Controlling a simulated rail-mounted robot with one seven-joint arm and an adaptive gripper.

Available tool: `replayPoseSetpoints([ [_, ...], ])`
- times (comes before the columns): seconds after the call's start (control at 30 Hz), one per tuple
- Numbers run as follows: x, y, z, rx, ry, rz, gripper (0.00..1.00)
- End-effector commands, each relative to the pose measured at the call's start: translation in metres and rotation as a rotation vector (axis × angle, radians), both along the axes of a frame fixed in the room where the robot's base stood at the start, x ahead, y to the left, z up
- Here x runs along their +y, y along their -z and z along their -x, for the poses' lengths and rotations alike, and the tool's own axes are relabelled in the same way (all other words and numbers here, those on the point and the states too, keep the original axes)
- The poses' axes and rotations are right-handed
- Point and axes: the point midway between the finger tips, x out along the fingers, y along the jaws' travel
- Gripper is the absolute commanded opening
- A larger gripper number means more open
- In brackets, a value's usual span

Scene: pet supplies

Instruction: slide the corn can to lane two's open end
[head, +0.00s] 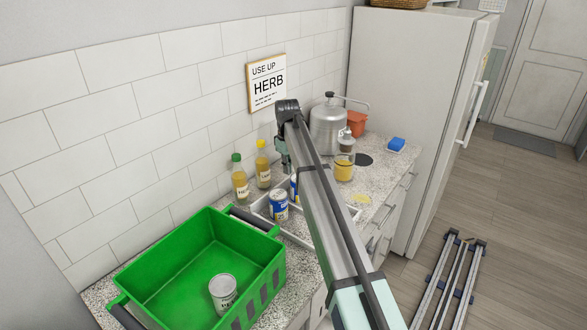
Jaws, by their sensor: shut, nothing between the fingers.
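A white lane tray (298,238) lies on the counter, largely hidden behind my arm. A blue-and-white can (279,206) stands upright in it, left of my arm. A second blue can (294,188) stands just behind it, partly covered by my arm. I cannot read the labels, so I cannot tell which is the corn can, and the lane numbers do not show. My gripper (286,168) points down above and behind the cans, small and partly hidden by my arm. It is shut and empty, apart from the cans as far as I can see.
A green crate (160,262) holding a pale can (223,292) stands front left. Two yellow bottles (240,182) stand by the wall.

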Motion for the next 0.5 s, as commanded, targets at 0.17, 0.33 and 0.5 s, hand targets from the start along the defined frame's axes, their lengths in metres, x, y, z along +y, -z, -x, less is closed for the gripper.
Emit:
replayPoseSetpoints([
  [0.17,-0.001,0.028,0.002,0.003,0.001,0.001,0.00],
  [0.33,-0.001,0.055,0.002,0.003,0.001,0.001,0.00],
  [0.5,-0.001,0.074,0.001,0.002,0.002,0.001,0.00],
])
